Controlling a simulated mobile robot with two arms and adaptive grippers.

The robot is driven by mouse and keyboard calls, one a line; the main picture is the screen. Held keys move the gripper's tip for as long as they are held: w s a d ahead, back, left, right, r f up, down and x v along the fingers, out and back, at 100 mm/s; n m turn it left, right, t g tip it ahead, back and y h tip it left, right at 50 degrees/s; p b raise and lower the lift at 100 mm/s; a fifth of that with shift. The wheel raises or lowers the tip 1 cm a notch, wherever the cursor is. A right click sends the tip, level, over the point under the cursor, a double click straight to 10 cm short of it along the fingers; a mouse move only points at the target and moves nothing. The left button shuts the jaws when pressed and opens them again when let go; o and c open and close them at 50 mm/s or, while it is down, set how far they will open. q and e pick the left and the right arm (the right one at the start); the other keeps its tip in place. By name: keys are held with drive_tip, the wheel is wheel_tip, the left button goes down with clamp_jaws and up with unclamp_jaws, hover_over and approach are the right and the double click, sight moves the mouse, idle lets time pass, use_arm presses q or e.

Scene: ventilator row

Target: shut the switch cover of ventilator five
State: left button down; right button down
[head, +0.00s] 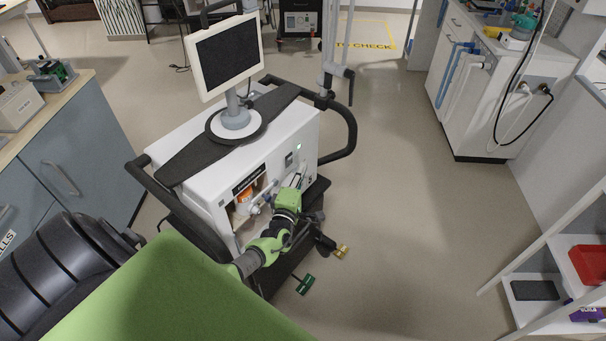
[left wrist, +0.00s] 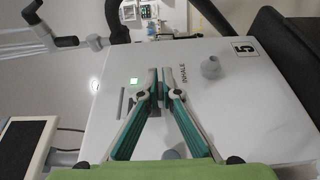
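Ventilator five (head: 185,140) is a white box on a trolley with a screen on top. In the left wrist view its front panel (left wrist: 235,110) carries a "5" label, the word INHALE and a lit green lamp. My left gripper (head: 302,182) is at this front face. In the left wrist view its teal-lined fingers (left wrist: 160,72) reach to the panel beside the lamp, tips close together with a narrow gap. A small dark part (left wrist: 158,88), perhaps the switch cover, shows between them; I cannot tell whether it is gripped or how the cover stands. My right gripper is out of view.
A black push rail (head: 345,125) curves around the ventilator's right side. A grey cabinet (head: 70,150) stands at left, a white unit with hoses (head: 500,85) at right. A shelf with a red bin (head: 588,263) is at lower right. The floor (head: 410,220) between is clear.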

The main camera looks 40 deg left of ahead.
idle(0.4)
use_arm(q)
drive_tip(key=c, duration=2.2)
unclamp_jaws()
drive_tip(key=shift+f, duration=0.1)
drive_tip(key=shift+c, duration=0.2)
drive_tip(key=v, duration=1.2)
